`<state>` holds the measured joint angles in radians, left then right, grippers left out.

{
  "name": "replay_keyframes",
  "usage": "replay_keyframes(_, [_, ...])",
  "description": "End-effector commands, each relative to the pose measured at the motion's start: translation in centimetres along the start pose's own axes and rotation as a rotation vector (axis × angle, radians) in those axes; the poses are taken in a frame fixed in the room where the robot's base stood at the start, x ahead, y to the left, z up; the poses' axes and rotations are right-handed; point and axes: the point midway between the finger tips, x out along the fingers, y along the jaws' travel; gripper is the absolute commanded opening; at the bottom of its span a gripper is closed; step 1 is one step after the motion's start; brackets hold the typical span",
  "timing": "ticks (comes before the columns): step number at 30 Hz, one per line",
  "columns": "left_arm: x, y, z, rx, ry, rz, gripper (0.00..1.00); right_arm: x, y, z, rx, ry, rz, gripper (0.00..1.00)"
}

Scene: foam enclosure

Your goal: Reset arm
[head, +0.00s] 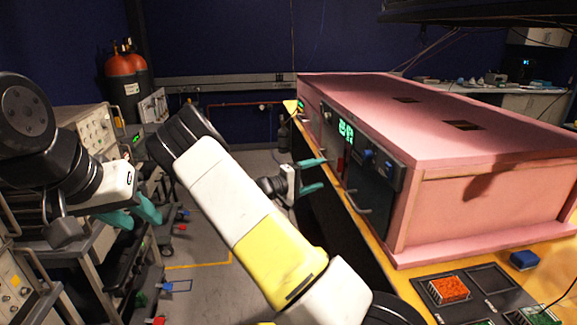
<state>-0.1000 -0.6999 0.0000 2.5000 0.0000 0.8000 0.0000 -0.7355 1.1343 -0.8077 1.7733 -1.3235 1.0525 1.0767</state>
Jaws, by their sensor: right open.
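My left gripper (138,218) hangs at the left of the head view, below a white wrist, with teal fingers pointing down and right. Its finger gap is seen at an angle, so I cannot tell how far it is open. My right gripper (318,175) is open and empty, with its teal fingers pointing right. It is in front of the dark front panel (370,185) of the pink foam enclosure (480,190); I cannot tell whether it touches. My white and yellow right arm crosses the middle of the view and hides part of the floor.
The enclosure stands on a yellow-topped bench (410,285). Its panel has a green display (346,131) and a handle (358,202). A dark tray (470,272) with an orange block (449,289) lies near right. Instrument carts (90,130) stand left; open floor (205,235) lies between.

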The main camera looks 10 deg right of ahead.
Motion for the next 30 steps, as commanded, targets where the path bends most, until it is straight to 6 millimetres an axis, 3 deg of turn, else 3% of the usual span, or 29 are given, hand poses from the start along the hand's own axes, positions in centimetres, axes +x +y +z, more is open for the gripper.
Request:
replay_keyframes(6, [0.0,0.0,0.0,0.0,0.0,0.0,0.36,1.1,-0.3,5.4,0.042,-0.157,-0.232,0.73])
replay_keyframes(11, [0.0,0.0,0.0,0.0,0.0,0.0,0.36,-0.3,-0.7,10.5,0.091,-0.282,-0.516,0.73])
replay_keyframes(15, [0.0,0.0,0.0,0.0,0.0,0.0,0.36,-2.8,-0.1,13.9,0.143,-0.336,-0.759,0.73])
replay_keyframes(20, [0.0,0.0,0.0,0.0,0.0,0.0,0.36,-6.6,1.6,16.8,0.218,-0.335,-1.017,0.73])
replay_keyframes(30, [0.0,0.0,0.0,0.0,0.0,0.0,0.36,-15.2,8.5,21.9,0.413,-0.143,-1.435,0.73])
